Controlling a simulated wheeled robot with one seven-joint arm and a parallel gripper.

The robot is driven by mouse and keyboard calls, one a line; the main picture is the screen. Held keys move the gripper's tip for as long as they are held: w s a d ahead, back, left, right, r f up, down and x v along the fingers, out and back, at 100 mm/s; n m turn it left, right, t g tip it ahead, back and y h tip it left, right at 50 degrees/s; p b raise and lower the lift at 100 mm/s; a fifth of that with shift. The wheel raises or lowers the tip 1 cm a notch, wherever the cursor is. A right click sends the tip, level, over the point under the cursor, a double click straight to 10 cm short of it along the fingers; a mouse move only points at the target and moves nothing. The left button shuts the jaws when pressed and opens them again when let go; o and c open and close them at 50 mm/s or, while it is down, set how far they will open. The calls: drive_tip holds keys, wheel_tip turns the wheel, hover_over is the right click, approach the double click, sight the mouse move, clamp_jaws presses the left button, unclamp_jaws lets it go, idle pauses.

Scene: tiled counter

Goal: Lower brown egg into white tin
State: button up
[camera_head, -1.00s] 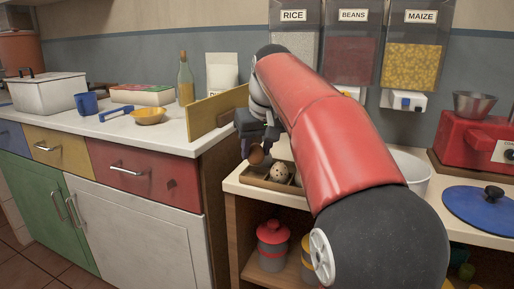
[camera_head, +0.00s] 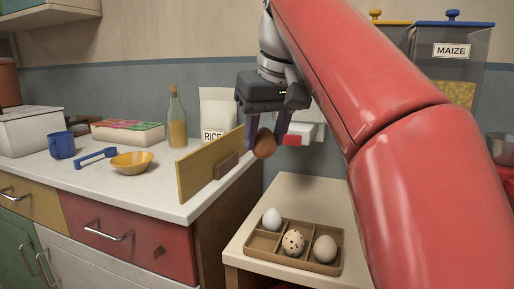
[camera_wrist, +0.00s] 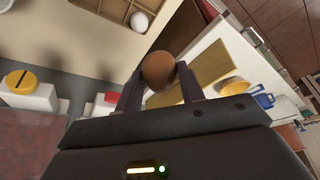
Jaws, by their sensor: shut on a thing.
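The brown egg (camera_head: 264,146) is held between the two fingertips of my gripper (camera_head: 266,137), up in the air above the back left of the low counter. In the wrist view the brown egg (camera_wrist: 157,69) sits between the fingers of my gripper (camera_wrist: 159,84), its far end free. The white tin is not visible now in either view. A pale round vessel showed behind my arm in the earlier head frame.
An egg tray (camera_head: 262,244) on the low counter holds a white egg (camera_head: 272,219), a speckled egg (camera_head: 293,242) and a beige egg (camera_head: 325,249). A yellow board (camera_head: 198,171) stands upright at the left counter's edge. Wall dispensers are behind.

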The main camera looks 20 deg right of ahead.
drive_tip(key=shift+s+r, duration=0.1)
drive_tip(key=shift+r, duration=0.25)
drive_tip(key=shift+s+d+r, duration=0.1)
drive_tip(key=shift+s+d, duration=0.05)
drive_tip(key=shift+d, duration=0.15)
drive_tip(key=s+d+f, duration=0.3)
drive_tip(key=s+d, duration=0.3)
drive_tip(key=d, duration=0.3)
drive_tip(key=s+d+f, duration=0.2)
drive_tip(key=s+d, duration=0.4)
drive_tip(key=d, duration=0.4)
drive_tip(key=s+d+f, duration=0.3)
drive_tip(key=s+d, duration=0.3)
drive_tip(key=d, duration=0.3)
drive_tip(key=shift+d+f, duration=0.25)
drive_tip(key=shift+f, duration=0.1)
drive_tip(key=shift+w, duration=0.2)
drive_tip(key=shift+w+a, duration=0.1)
drive_tip(key=shift+w, duration=0.15)
drive_tip(key=shift+f, duration=0.1)
